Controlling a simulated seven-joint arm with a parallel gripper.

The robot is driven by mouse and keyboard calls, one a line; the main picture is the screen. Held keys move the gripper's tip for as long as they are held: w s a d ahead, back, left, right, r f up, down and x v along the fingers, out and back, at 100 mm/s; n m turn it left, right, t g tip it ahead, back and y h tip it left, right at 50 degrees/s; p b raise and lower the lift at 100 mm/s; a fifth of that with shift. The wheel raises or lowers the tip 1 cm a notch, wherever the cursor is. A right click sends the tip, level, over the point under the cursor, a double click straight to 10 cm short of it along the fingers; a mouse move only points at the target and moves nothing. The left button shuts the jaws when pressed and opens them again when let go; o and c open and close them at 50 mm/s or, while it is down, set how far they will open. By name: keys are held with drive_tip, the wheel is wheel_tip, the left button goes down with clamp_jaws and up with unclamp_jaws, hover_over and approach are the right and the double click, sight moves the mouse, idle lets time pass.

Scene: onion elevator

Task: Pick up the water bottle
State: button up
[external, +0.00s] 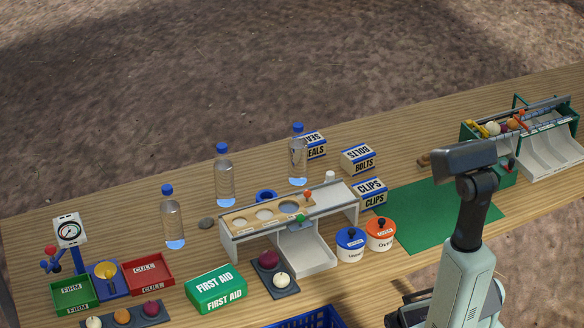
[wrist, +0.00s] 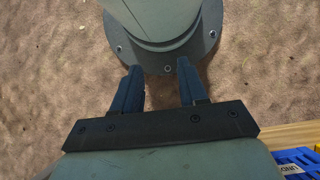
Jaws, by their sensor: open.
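Three clear water bottles with blue caps stand upright on the wooden table in the external view. One bottle (external: 173,220) is at the left, one bottle (external: 224,178) is near the middle, and one bottle (external: 298,158) is further right, behind the grey sorting stand. My gripper (wrist: 159,70) shows in the wrist view with its two dark fingers apart and nothing between them. It points towards my own round base above the ground. No bottle is in the wrist view. In the external view my arm is at the right, well away from the bottles, and the fingers cannot be made out.
The grey sorting stand (external: 340,212) is in front of the right bottle. SEALS (external: 315,144), BOLTS (external: 358,158) and CLIPS (external: 370,192) boxes stand to its right. A green first aid box (external: 216,290) lies in front. A blue crate (wrist: 300,160) is at the table's near edge.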

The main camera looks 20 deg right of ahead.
drive_tip(key=o, duration=0.4)
drive_tip(key=shift+w, duration=0.1)
